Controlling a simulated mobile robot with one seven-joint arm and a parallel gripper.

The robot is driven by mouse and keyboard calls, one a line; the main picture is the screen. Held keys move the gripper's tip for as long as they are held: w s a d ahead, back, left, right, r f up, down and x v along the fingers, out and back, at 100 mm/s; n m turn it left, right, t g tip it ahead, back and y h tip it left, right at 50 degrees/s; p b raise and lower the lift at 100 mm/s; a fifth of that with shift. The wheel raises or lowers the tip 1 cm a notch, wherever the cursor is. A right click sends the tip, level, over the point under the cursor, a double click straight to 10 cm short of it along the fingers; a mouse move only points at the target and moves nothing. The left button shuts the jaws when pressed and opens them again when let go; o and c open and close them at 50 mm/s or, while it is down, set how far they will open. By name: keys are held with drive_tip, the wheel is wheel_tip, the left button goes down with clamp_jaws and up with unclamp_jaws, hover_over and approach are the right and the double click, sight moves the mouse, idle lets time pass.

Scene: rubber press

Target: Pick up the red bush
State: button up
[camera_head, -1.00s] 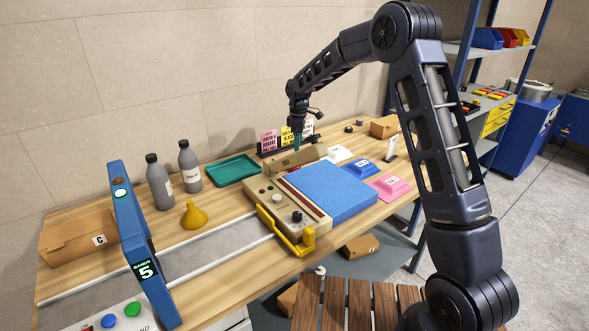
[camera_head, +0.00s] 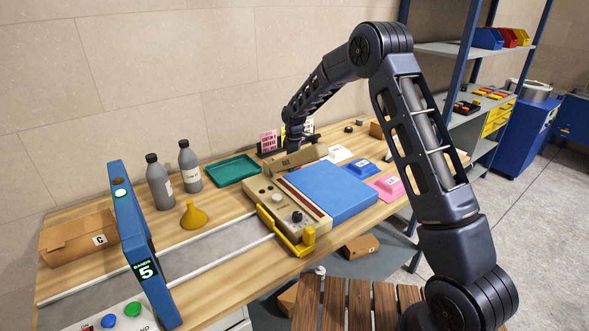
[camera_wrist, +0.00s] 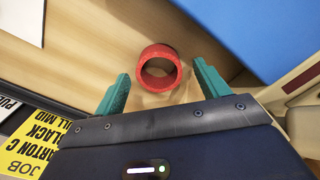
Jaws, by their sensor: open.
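The red bush (camera_wrist: 159,69) is a short, hollow red ring that shows in the wrist view. It rests on a tan surface; I cannot tell if this is the bench or the inside of a carton. My gripper (camera_wrist: 161,74) is open, its two green fingers on either side of the bush, with gaps visible. In the head view my gripper's wrist end (camera_head: 296,140) is low behind the brown carton (camera_head: 300,157). The fingertips and the bush are hidden there.
A large blue pad (camera_head: 335,190) on the beige machine lies close beside my gripper. Pink and yellow sign cards (camera_head: 268,141) stand on the other side. White, blue and pink trays (camera_head: 388,187) are to the right. A green tray (camera_head: 233,170) is left.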

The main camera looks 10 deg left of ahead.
drive_tip(key=shift+f, duration=0.45)
drive_tip(key=c, duration=1)
drive_tip(key=shift+r, duration=0.1)
drive_tip(key=shift+c, duration=0.2)
